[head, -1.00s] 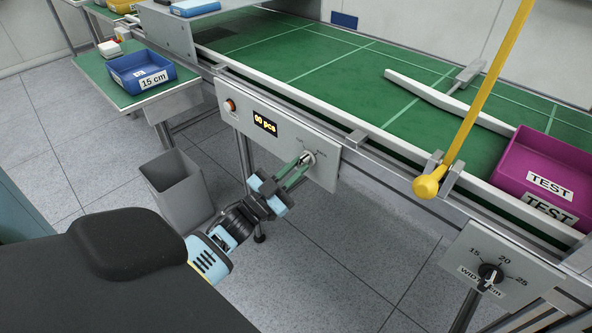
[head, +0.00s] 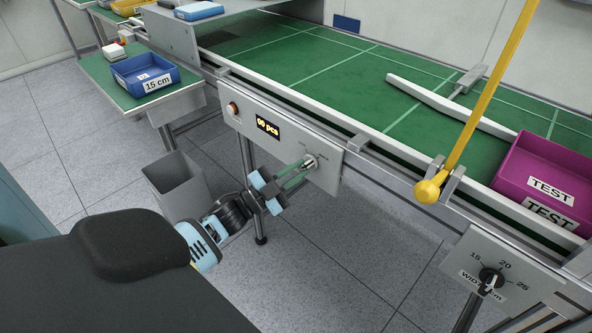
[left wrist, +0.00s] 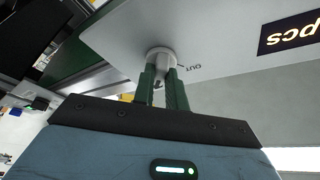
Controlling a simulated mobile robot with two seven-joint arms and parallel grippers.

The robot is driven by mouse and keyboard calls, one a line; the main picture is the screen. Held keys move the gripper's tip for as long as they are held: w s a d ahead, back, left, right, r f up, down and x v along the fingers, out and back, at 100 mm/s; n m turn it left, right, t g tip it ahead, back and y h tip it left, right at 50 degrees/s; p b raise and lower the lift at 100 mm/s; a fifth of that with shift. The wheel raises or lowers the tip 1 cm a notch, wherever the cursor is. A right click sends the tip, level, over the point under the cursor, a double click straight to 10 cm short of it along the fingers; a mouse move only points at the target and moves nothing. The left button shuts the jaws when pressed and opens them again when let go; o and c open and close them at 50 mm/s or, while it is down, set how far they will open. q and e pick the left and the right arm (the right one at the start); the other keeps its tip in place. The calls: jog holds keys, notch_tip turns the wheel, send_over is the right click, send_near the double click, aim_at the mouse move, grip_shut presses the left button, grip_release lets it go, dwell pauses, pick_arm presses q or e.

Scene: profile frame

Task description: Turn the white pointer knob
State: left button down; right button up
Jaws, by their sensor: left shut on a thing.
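The white pointer knob (head: 311,161) sits on the right part of the grey panel with the "00 pcs" display, and looks pale grey-white. My left gripper (head: 303,165) reaches it from the lower left, its green fingers shut on the knob's pointer part. In the left wrist view the round base of the knob (left wrist: 160,56) shows just beyond the fingertips (left wrist: 161,75). The fingers hide most of the pointer, so its exact direction cannot be told. Lettering like "OUT" is printed beside the knob. My right gripper is not in view.
The grey panel (head: 240,122) hangs below the green conveyor (head: 310,60) and carries an orange button (head: 232,109). A grey bin (head: 178,187) stands near my left arm. At the right are a yellow lever (head: 470,115), a black width dial (head: 490,279) and a magenta crate (head: 506,168).

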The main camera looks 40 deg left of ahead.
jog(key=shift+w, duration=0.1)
pick_arm(q)
jog(key=c, duration=1.4)
grip_release()
jog(key=shift+c, duration=0.2)
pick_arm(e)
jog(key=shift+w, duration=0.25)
pick_arm(q)
jog(key=v, duration=0.7)
jog(key=shift+s, duration=0.35)
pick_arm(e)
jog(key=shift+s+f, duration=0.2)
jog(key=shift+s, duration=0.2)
pick_arm(q)
jog(key=shift+a, duration=0.1)
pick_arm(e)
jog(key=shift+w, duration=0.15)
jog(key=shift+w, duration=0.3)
